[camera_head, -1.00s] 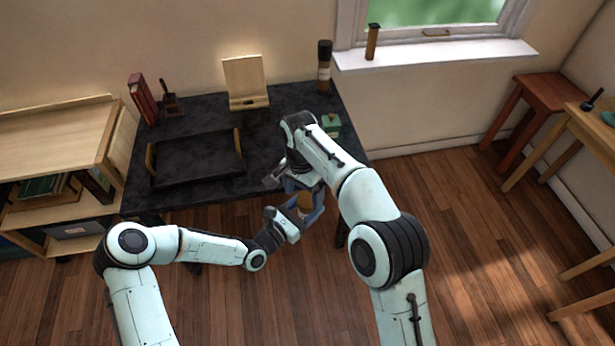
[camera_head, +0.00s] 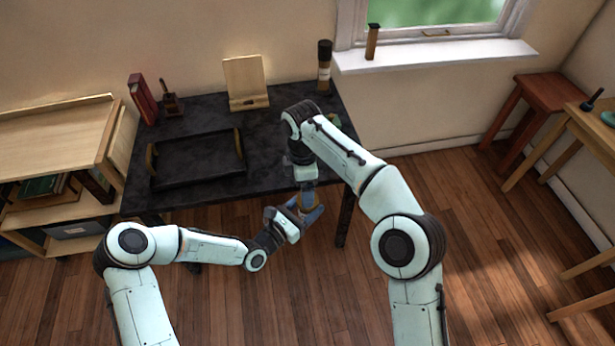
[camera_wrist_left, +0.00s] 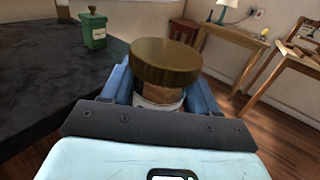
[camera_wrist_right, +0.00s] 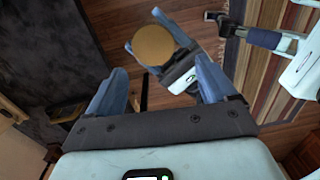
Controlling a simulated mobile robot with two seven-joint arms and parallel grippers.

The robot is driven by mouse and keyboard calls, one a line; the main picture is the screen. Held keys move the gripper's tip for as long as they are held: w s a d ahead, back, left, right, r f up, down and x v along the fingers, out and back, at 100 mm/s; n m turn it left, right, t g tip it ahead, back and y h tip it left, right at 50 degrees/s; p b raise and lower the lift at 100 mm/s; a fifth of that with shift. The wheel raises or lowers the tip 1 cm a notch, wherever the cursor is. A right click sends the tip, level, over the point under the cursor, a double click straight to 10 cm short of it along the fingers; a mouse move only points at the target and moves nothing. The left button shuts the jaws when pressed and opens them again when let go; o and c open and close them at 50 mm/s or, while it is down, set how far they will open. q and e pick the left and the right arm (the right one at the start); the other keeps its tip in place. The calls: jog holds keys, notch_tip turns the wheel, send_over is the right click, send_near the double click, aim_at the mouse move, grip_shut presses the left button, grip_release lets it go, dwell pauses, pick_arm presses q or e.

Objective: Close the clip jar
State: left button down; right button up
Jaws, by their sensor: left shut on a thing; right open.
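My left gripper (camera_head: 309,212) is shut on the clip jar (camera_head: 303,201) and holds it in the air in front of the desk. In the left wrist view the jar's round brown-gold lid (camera_wrist_left: 166,60) sits over the pale body (camera_wrist_left: 158,97) between the blue fingers. In the right wrist view the lid's round top (camera_wrist_right: 153,45) faces the camera. I cannot tell whether the lid is fully seated, and I see no clip. My right gripper (camera_wrist_right: 160,88) is open and empty, pointing down above the jar, with the lid beyond its fingertips.
The dark desk (camera_head: 200,205) is behind the jar, with a black tray (camera_head: 197,160), a wooden stand (camera_head: 246,84) and a tall dark-topped container (camera_head: 324,66). A green box (camera_wrist_left: 93,28) stands near its right edge. A wooden shelf (camera_head: 55,140) is at left. Open floor lies right.

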jog(key=n, duration=0.4)
jog(key=shift+w+d+r+n, duration=0.2)
jog(key=shift+r+n, duration=0.1)
jog(key=shift+r, duration=0.1)
jog(key=n, duration=0.2)
jog(key=r+n, duration=0.1)
jog(key=n, duration=0.1)
jog(key=shift+w+d+n, duration=0.2)
jog(key=shift+n, duration=0.2)
jog(key=shift+f, duration=0.1)
jog(key=shift+f, duration=3.95)
